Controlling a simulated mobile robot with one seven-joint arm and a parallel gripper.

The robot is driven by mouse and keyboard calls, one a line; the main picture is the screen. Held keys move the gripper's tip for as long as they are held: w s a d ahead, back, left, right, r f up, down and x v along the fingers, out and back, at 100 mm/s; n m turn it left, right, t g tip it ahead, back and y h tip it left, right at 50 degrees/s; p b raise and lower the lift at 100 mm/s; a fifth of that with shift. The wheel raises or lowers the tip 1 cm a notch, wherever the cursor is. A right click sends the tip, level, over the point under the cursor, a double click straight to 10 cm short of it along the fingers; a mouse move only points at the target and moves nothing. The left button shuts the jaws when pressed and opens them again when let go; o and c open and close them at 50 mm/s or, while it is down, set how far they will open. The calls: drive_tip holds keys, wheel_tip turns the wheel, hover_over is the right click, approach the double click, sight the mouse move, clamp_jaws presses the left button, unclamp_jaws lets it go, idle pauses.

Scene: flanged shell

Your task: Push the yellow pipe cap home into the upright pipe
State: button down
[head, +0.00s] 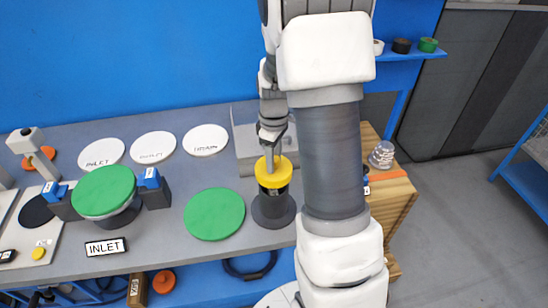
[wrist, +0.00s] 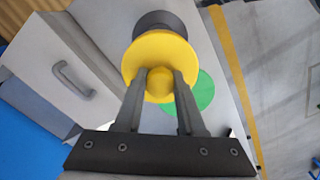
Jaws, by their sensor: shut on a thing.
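The yellow pipe cap (head: 281,177) is at the top of the dark upright pipe (head: 273,210) in the head view. In the wrist view the cap's yellow disc (wrist: 160,48) faces me, with the dark pipe (wrist: 158,20) partly hidden behind it. My gripper (head: 270,155) comes down from above. In the wrist view my gripper (wrist: 160,78) has its two fingers shut on the round yellow knob in the middle of the cap. The cap looks roughly in line with the pipe. I cannot tell how deep it sits, since its underside is hidden.
A green disc (head: 214,214) lies just left of the pipe. Another green disc (head: 104,190) sits between blue-and-black clamps farther left, near an INLET label (head: 106,247). A grey metal box (head: 245,140) stands behind the pipe. My arm hides the bench to its right.

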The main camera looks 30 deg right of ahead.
drive_tip(key=shift+f+b, duration=1.1)
drive_tip(key=shift+f, duration=0.75)
drive_tip(key=shift+f+b, duration=1.6)
drive_tip(key=shift+f, duration=0.15)
drive_tip(key=shift+c, duration=2.1)
unclamp_jaws()
wheel_tip(320, 180, up, 17)
drive_tip(key=shift+r+p, duration=0.2)
drive_tip(key=shift+p, duration=0.4)
